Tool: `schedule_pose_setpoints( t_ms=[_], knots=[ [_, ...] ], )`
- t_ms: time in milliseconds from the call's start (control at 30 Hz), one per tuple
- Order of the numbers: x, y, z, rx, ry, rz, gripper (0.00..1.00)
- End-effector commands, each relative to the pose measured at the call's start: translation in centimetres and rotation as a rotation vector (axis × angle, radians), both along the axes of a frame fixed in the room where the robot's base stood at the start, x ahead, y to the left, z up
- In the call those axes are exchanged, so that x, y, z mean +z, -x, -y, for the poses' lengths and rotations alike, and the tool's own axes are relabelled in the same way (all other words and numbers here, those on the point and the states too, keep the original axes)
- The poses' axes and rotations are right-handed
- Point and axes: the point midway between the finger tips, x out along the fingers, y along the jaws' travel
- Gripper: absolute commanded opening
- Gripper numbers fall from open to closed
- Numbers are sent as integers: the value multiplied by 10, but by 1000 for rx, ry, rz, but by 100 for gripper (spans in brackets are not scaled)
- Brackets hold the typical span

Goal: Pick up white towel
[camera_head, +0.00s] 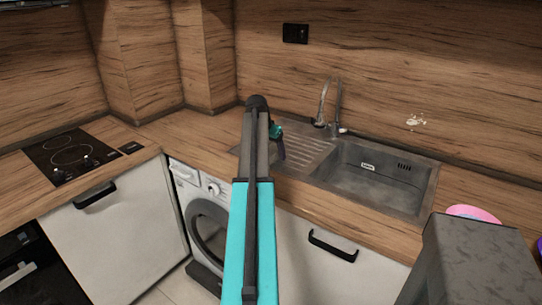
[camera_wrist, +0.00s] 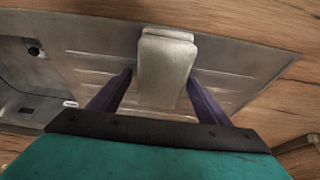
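The white towel (camera_wrist: 165,75) shows in the wrist view as a pale, greyish folded block on the ribbed metal draining board (camera_wrist: 105,68). My gripper (camera_wrist: 160,80) has its two purple fingers spread, one to the left and one to the right of the towel's near part. Narrow gaps show between the fingers and the towel, and I cannot tell how far above the board the fingertips are. In the head view my gripper (camera_head: 280,147) is over the draining board, and I cannot make out the towel there; my arm covers part of that area.
The sink basin (camera_head: 375,180) lies right of the draining board, with a tap (camera_head: 329,105) behind it. A wooden splashback (camera_head: 390,60) rises behind. A hob (camera_head: 70,155) and a washing machine (camera_head: 208,220) are to the left. A grey box-like thing (camera_head: 475,265) stands front right.

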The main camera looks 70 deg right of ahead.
Motion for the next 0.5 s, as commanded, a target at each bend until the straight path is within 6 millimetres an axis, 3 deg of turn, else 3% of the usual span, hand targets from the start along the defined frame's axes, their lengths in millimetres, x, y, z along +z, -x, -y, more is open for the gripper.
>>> schedule_pose_setpoints(
  t_ms=[33, 267, 500],
  knots=[
    [0, 0, 0, 0, 0, 0, 62],
    [0, 0, 0, 0, 0, 0, 23],
    [0, 0, 0, 0, 0, 0, 22]
  ],
)
